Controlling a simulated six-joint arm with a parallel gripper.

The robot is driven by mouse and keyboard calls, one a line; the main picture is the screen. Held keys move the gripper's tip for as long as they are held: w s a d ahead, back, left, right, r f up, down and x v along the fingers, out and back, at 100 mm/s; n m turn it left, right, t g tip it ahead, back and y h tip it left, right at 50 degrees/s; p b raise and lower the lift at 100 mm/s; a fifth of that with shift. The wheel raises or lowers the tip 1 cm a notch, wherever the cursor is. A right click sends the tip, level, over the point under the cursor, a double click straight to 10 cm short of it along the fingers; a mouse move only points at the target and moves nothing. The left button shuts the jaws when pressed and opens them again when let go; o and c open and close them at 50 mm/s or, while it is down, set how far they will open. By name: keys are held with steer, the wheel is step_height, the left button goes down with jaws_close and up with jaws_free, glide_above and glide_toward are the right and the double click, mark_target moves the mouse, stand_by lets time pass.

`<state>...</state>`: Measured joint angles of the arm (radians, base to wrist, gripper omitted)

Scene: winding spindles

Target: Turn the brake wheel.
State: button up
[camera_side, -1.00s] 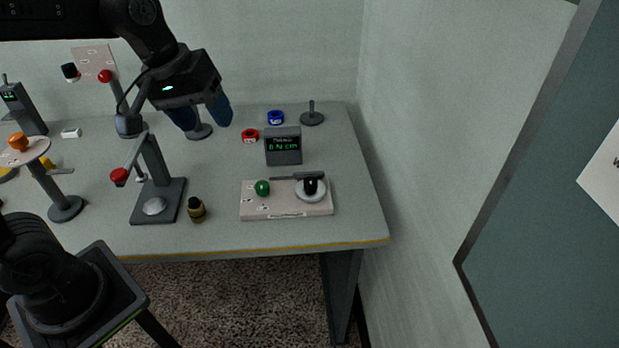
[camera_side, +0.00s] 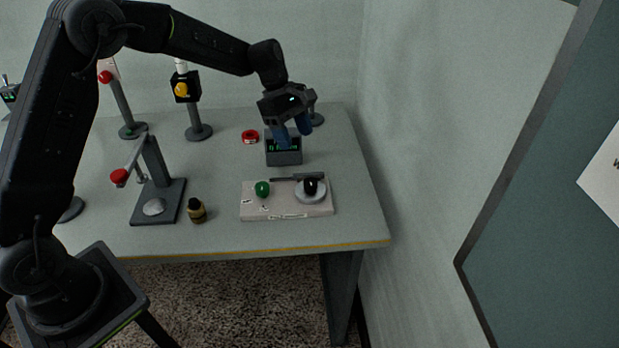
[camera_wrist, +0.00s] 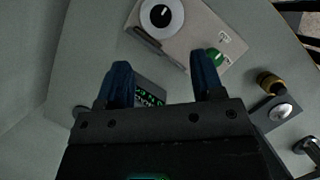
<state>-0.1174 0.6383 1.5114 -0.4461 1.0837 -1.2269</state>
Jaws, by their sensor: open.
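A light grey wheel with a black knob (camera_side: 311,187) lies on the right part of a beige base plate (camera_side: 285,210); I take it for the brake wheel, though no label for it can be read. A dark bar lies along its far edge. The wheel also shows at the top of the wrist view (camera_wrist: 160,14). A green knob (camera_side: 262,188) stands on the left part of the same plate. My gripper (camera_side: 293,132) is open and empty, with blue fingers pointing down. It is apart from the wheel, above and behind it, by the grey display box (camera_side: 284,157).
A red ring (camera_side: 250,137) lies left of the display box. A brass-and-black piece (camera_side: 197,210) and a stand with a red-knobbed lever (camera_side: 120,176) stand left of the plate. A black box with a yellow knob (camera_side: 181,89) tops a post. The table front is clear.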

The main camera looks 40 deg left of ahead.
mark_target(310, 181)
steer(key=x, duration=1.2)
steer(key=shift+c, duration=0.4)
steer(key=shift+a, duration=0.1)
steer(key=c, duration=0.8)
steer(key=shift+c, duration=0.2)
